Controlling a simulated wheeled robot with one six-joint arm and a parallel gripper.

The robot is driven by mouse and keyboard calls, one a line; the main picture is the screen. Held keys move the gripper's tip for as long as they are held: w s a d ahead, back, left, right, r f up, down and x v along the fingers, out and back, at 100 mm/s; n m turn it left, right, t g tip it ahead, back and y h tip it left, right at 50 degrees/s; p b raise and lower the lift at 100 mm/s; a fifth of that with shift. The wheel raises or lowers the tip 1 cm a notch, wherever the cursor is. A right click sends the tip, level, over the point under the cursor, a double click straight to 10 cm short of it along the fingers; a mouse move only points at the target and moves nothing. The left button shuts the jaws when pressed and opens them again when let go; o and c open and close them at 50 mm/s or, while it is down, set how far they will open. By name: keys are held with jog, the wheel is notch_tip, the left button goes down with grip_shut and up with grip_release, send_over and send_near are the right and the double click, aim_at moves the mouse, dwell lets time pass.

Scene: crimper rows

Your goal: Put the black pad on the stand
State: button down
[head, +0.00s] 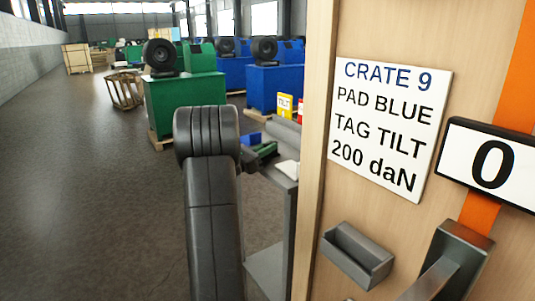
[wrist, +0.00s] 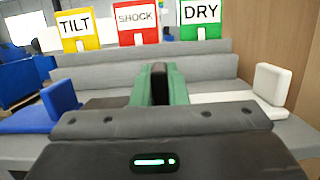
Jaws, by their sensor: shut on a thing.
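In the wrist view the black pad (wrist: 108,102) sits in a grey stepped rack (wrist: 215,68). Its flat part shows left of my gripper and its upright part is between the green jaws. My gripper (wrist: 160,82) is shut on that upright part. A blue pad (wrist: 62,96) is to the left and a white pad (wrist: 272,84) to the right, both apart from the jaws. In the head view the green jaws (head: 264,150) are partly hidden behind my arm. I cannot tell which thing is the stand.
Behind the rack stand TILT (wrist: 75,30), SHOCK (wrist: 136,22) and DRY (wrist: 201,20) tags. In the head view a wooden panel close on the right bears a CRATE 9 sign (head: 388,125), a 0 display (head: 490,165) and a grey holder (head: 357,255). Floor is clear at left.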

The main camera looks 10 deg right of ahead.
jog(key=shift+f, duration=0.7)
jog(key=shift+f, duration=0.15)
jog(key=c, duration=1.4)
grip_release()
jog(key=shift+c, duration=0.2)
jog(key=shift+a, duration=0.1)
jog(key=v, duration=1.1)
jog(key=shift+a, duration=0.4)
jog(key=shift+s, duration=0.1)
